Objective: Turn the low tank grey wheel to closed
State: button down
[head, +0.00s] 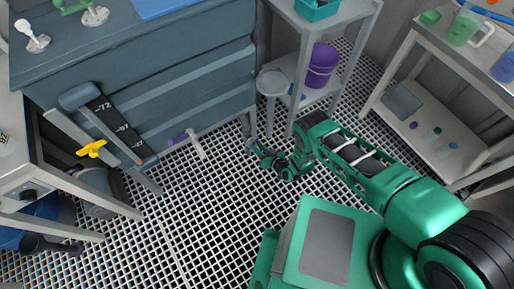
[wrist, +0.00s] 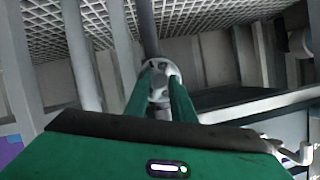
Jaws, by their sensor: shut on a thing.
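The grey wheel (wrist: 163,67) shows in the wrist view as a small pale round piece with dark openings, at the end of a dark pipe. My gripper (wrist: 160,88) has its two green fingers on either side of the wheel, shut on it. In the head view my gripper (head: 256,149) is low above the floor grating, by the right front corner of the blue-grey cabinet. The wheel is too small and too covered to make out in the head view. The turn position of the wheel cannot be read.
A grey stand (head: 300,62) with a purple bucket (head: 322,64) is close behind my gripper. A yellow handle (head: 91,149) is at the left and a purple-handled fitting (head: 187,137) at the cabinet front. A shelf table (head: 432,122) stands right. The grating (head: 200,215) is open at front left.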

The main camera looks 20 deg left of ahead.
jog(key=shift+w+d+m+g+y, duration=0.2)
jog(key=shift+m+g+y, duration=0.2)
jog(key=shift+m, duration=0.3)
jog(key=shift+w, duration=0.1)
jog(key=c, duration=1.6)
grip_release()
jog(key=shift+c, duration=0.2)
jog(key=shift+o, duration=0.6)
jog(key=v, duration=1)
jog(key=shift+s+d, duration=0.25)
jog(key=shift+s, duration=0.05)
